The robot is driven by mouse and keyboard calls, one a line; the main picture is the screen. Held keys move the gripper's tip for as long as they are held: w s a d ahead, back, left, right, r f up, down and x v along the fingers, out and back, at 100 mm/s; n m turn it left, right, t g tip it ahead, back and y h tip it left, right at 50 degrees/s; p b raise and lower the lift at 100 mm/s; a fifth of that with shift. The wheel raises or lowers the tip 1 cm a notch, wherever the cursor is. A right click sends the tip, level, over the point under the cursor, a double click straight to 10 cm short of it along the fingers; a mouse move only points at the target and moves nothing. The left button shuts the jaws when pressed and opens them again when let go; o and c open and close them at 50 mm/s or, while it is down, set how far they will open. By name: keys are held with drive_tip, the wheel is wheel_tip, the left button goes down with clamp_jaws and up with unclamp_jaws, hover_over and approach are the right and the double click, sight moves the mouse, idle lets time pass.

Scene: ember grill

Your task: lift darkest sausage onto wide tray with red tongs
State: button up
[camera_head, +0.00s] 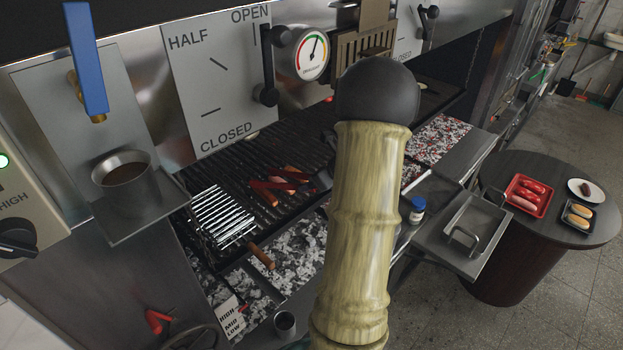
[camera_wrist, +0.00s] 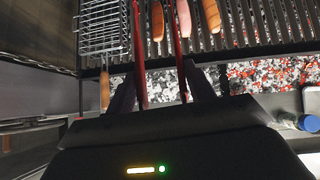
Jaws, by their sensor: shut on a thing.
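Red tongs (camera_wrist: 179,55) reach forward from my gripper (camera_wrist: 160,85), which is shut on them; their two arms are spread apart. In the wrist view, an orange-brown sausage (camera_wrist: 157,20) and a pink sausage (camera_wrist: 184,18) lie between or close to the tong arms. A reddish-brown sausage (camera_wrist: 211,15) lies to the right of them. I cannot tell whether the tongs touch any sausage, or which is darkest. In the head view the sausages (camera_head: 265,193) lie on the dark grill grate (camera_head: 240,165), and my arm hides part of it. A metal tray (camera_head: 491,222) sits on the right side shelf.
A wire grill basket (camera_head: 222,215) with a wooden handle (camera_head: 262,257) lies left of the sausages. A blue-capped jar (camera_head: 417,210) stands by the shelf. A round table (camera_head: 510,165) holds a red tray (camera_head: 518,207), a plate and buns.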

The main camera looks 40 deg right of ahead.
drive_tip(key=shift+f, duration=0.1)
wheel_tip(320, 180, down, 8)
drive_tip(key=b, duration=0.6)
drive_tip(key=shift+w, duration=0.15)
drive_tip(key=shift+f+b, duration=0.3)
drive_tip(key=shift+b, duration=0.4)
drive_tip(key=shift+c, duration=0.9)
drive_tip(key=shift+f, duration=0.15)
drive_tip(key=shift+c, duration=0.5)
drive_tip(key=shift+o, duration=1.3)
clamp_jaws()
